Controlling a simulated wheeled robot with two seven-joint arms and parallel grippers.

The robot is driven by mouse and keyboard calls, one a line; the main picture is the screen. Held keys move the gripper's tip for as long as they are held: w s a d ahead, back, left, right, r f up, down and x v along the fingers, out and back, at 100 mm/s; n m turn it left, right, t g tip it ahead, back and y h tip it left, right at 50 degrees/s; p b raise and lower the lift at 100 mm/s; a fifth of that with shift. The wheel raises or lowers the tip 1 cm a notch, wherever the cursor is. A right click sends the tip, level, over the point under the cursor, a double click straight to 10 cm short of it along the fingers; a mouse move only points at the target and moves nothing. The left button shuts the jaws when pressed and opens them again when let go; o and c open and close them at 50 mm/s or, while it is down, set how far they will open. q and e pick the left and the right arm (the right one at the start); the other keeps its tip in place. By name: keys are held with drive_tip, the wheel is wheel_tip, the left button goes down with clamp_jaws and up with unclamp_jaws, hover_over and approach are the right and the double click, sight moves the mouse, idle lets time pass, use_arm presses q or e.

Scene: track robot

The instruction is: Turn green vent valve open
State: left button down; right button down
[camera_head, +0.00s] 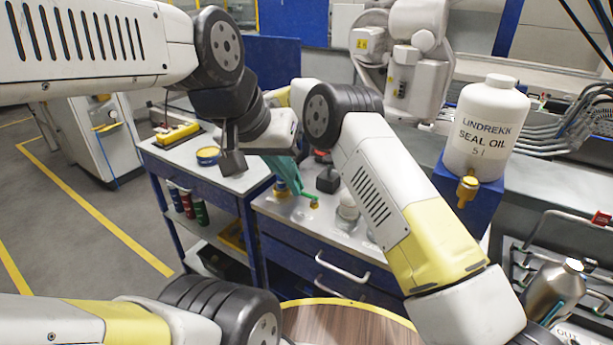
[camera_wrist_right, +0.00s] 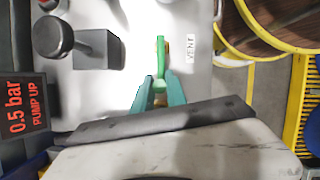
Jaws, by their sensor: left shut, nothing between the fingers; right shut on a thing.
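The green vent valve has a green lever handle on a small brass body (camera_head: 314,204) on the metal bench top. In the right wrist view the lever (camera_wrist_right: 161,58) reaches out from between the teal fingers, over brass, beside a VENT label (camera_wrist_right: 190,47). My right gripper (camera_head: 290,188) reaches down to it from the left; its fingers (camera_wrist_right: 160,88) are shut on the lever's near end. That end is partly hidden between them. My left arm crosses the upper left of the head view; I cannot make out its fingers there.
A black knob (camera_wrist_right: 53,33) and grey block (camera_wrist_right: 97,48) stand near the valve. A pressure display (camera_wrist_right: 23,108) reads 0.5 bar, PUMP UP. A white seal oil jug (camera_head: 487,125) stands right on a blue stand. A round wooden tabletop (camera_head: 345,325) is below.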

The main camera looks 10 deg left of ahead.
drive_tip(key=shift+w+d+m, duration=0.1)
drive_tip(key=shift+w+m, duration=0.2)
drive_tip(key=c, duration=1.3)
unclamp_jaws()
drive_tip(key=shift+c, duration=0.2)
drive_tip(key=shift+s+r, duration=0.1)
drive_tip(key=shift+r, duration=0.05)
